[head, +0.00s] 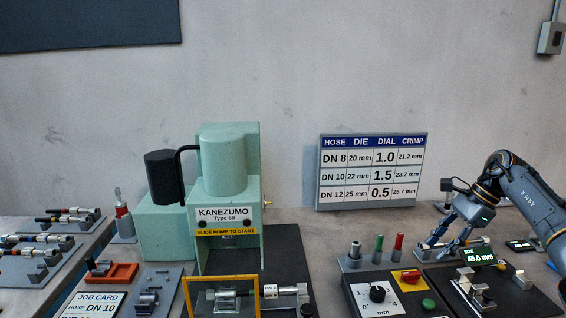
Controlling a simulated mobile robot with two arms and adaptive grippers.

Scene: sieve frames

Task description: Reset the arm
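My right arm comes in from the right edge. Its gripper (444,244) points down over a grey rest (425,254) at the back right of the bench, behind the gauge block. Its two fingers look spread apart, with nothing clearly held between them. A silver hose fitting lies by the fingertips, and I cannot tell whether they touch it. My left gripper is not in view.
A green crimping press (224,165) with a yellow guard frame (187,300) stands in the middle. A control box (385,287) with dial and buttons and a size display (475,257) are at right. Racks of hoses (30,268) are at left. A chart (372,195) leans on the wall.

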